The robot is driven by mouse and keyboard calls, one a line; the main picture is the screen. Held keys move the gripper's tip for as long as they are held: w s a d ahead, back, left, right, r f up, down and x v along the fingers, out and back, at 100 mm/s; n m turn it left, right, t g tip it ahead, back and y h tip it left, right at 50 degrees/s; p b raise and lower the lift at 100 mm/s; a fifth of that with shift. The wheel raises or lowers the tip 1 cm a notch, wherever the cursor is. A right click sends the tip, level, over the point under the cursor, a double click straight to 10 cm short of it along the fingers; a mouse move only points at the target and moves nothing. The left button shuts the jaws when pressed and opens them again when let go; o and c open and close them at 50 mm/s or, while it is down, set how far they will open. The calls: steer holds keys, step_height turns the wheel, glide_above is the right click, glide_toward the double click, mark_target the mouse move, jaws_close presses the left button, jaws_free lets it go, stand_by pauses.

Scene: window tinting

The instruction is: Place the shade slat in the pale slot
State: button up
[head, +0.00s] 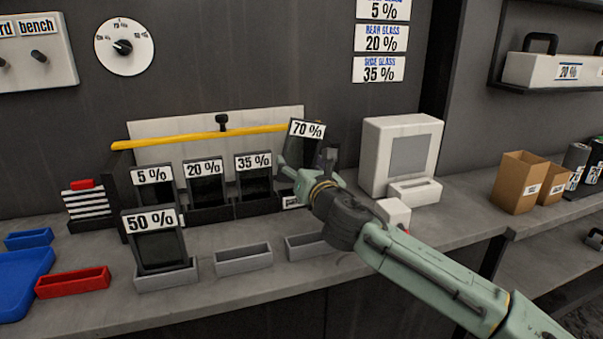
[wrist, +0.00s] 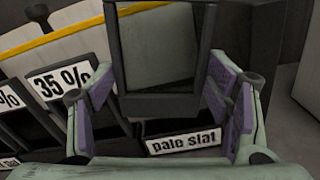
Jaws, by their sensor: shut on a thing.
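My gripper (head: 308,170) is shut on a dark-framed shade slat (head: 304,143) marked 70 %, held roughly upright with a slight tilt at the right end of the slat row. In the wrist view the slat (wrist: 162,105) shows as a dark frame with a see-through pane between the purple-padded fingers of my gripper (wrist: 165,95). Below its lower edge is a label (wrist: 183,142) that seems to read "pale slot". The label also shows partly in the head view (head: 291,202). The slot opening itself is mostly hidden, and I cannot tell whether the slat touches it.
Slats marked 5 % (head: 153,192), 20 % (head: 206,186) and 35 % (head: 254,181) stand left of my gripper. A 50 % slat (head: 155,245) stands in a grey tray in front. Two grey trays (head: 243,258) look empty. A yellow bar (head: 190,137) runs behind. A white monitor (head: 400,150) stands right.

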steer(key=f, duration=0.1)
steer(key=w+f+p, duration=0.1)
steer(key=f, duration=0.1)
steer(key=shift+f, duration=0.1)
steer(key=shift+f, duration=0.35)
steer(key=o, duration=1.3)
steer(key=shift+r, duration=0.1)
steer(key=shift+c, duration=0.2)
steer(key=shift+d, duration=0.1)
